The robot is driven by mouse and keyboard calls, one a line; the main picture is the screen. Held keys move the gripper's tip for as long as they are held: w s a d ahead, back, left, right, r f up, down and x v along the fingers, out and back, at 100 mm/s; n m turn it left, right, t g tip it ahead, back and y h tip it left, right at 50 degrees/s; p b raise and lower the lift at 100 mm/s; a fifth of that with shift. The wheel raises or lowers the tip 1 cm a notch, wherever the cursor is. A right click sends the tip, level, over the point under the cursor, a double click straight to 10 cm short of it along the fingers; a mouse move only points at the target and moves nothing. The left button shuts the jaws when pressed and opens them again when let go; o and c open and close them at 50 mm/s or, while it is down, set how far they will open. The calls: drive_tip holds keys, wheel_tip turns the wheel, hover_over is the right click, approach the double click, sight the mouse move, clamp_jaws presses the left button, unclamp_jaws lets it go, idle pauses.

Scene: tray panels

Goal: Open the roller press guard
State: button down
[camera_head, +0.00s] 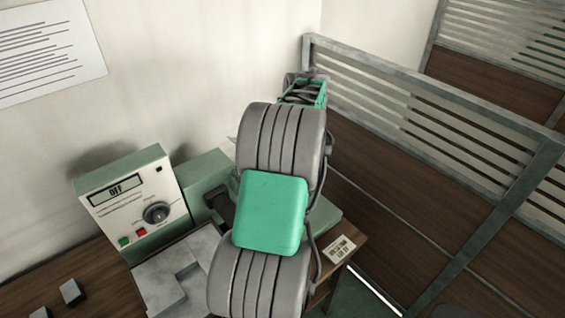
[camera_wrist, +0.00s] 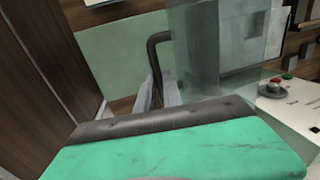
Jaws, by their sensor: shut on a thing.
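My gripper (camera_wrist: 158,92) is shut on the lower end of a dark, bent bar handle (camera_wrist: 152,50) in the wrist view. A clear, see-through panel (camera_wrist: 200,62), which looks like the roller press guard, stands just right of the handle. Pale green press housing (camera_wrist: 118,62) shows behind the handle. In the head view, my arm hides my gripper and most of the press. Part of the green press body (camera_head: 203,172) shows left of the arm. The rollers cannot be made out.
A control box (camera_head: 135,200) reading OFF, with a dial and green and red buttons, stands left of the press. A small label card (camera_head: 340,249) lies at the bench's right side. A metal-framed partition (camera_head: 440,130) is to the right. A wall is behind.

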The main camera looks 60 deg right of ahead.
drive_tip(key=shift+d+r, duration=0.15)
drive_tip(key=shift+d, duration=0.15)
drive_tip(key=c, duration=1.6)
unclamp_jaws()
drive_tip(key=shift+s+d, duration=0.1)
drive_tip(key=shift+d, duration=0.15)
drive_tip(key=shift+o, duration=0.6)
drive_tip(key=shift+a, duration=0.2)
wheel_tip(320, 180, up, 7)
drive_tip(key=d+p, duration=0.1)
drive_tip(key=p, duration=0.1)
drive_tip(key=shift+s+d+r, duration=0.15)
drive_tip(key=shift+s+d, duration=0.1)
